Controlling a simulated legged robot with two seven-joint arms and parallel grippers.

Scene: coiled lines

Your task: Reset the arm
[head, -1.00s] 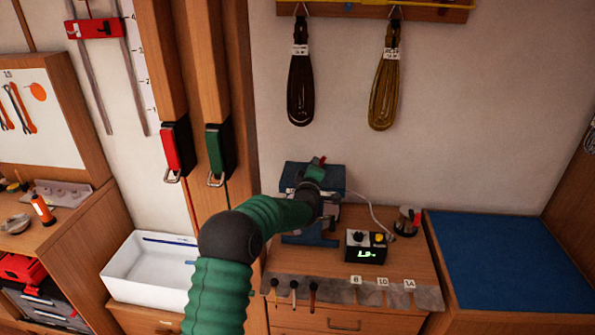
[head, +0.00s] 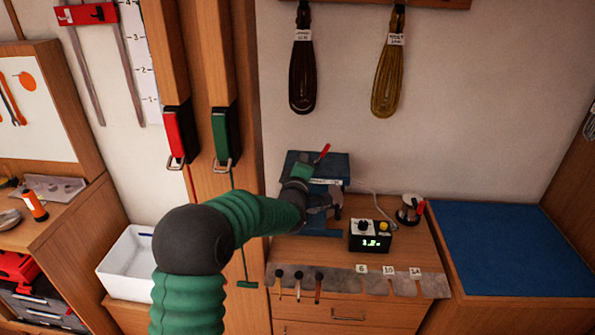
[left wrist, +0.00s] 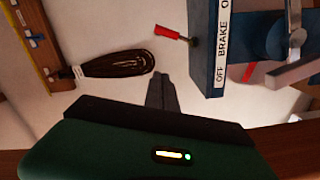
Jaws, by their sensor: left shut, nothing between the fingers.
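My left arm comes up from the bottom of the head view, and its gripper (head: 303,171) is by the left part of the blue bench device (head: 332,166). In the left wrist view the dark fingers (left wrist: 160,80) are shut, with nothing between them. The device (left wrist: 208,45) has a label reading BRAKE and OFF and stands to the right of the fingertips, apart from them. Its red-handled lever (head: 322,153) sticks up to the right in the head view; it also shows in the left wrist view (left wrist: 167,33). My right gripper is out of view.
A slotted metal strip (head: 345,283) lies along the front edge. Coiled lines (head: 303,70) hang on the wall. The blue mat (head: 515,250) is clear.

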